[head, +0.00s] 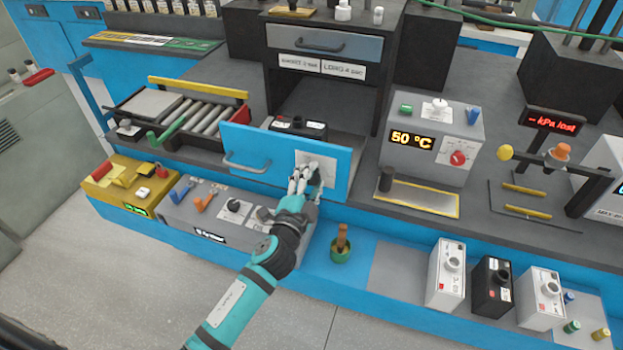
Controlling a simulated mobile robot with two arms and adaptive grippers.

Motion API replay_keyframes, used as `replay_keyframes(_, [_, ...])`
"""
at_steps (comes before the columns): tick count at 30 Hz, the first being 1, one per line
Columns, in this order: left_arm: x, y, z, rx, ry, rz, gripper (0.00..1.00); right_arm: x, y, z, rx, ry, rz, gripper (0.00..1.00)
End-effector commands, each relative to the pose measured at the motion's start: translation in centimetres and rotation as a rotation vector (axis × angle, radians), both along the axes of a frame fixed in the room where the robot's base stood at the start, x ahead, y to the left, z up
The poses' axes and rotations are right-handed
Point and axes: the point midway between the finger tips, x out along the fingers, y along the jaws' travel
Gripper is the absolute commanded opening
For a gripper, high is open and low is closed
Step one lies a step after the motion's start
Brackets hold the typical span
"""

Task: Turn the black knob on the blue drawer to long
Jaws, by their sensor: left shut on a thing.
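The blue drawer (242,146) is pulled out of the dark cabinet, with a bar handle on the left of its front and a pale plate (327,164) on the right. My left gripper (304,178) is at this plate, its fingers closed on the black knob. The knob itself is hidden behind the fingers, so its pointing direction cannot be told. My right gripper is out of view.
A dark box (298,127) sits in the open drawer. A roller conveyor (192,112) stands left of it, and a grey 50 °C unit (428,137) stands right. Below are a green cup (343,254) and several small boxes. Two white labels (343,69) are above.

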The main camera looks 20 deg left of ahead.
Motion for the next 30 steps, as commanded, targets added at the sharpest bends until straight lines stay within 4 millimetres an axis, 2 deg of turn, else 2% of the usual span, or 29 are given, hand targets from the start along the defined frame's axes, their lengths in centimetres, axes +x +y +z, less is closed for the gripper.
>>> replay_keyframes(7, [0.0,0.0,0.0,-0.001,0.000,-0.001,0.08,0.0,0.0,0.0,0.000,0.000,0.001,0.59])
replay_keyframes(8, [0.0,-0.1,0.0,-0.001,0.000,-0.001,0.43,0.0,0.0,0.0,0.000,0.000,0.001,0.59])
replay_keyframes(13, [0.0,0.0,0.0,-0.002,0.000,-0.001,0.64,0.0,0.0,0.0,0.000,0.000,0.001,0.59])
replay_keyframes(23, [-0.5,0.0,-0.1,-0.003,0.001,0.000,0.64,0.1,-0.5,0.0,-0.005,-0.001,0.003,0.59])
replay_keyframes(26, [-1.7,0.0,-0.1,-0.004,0.002,0.000,0.64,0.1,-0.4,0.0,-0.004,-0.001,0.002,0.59])
replay_keyframes(30, [-4.6,0.1,-0.2,-0.005,0.005,0.000,0.64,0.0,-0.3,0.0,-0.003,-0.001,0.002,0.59])
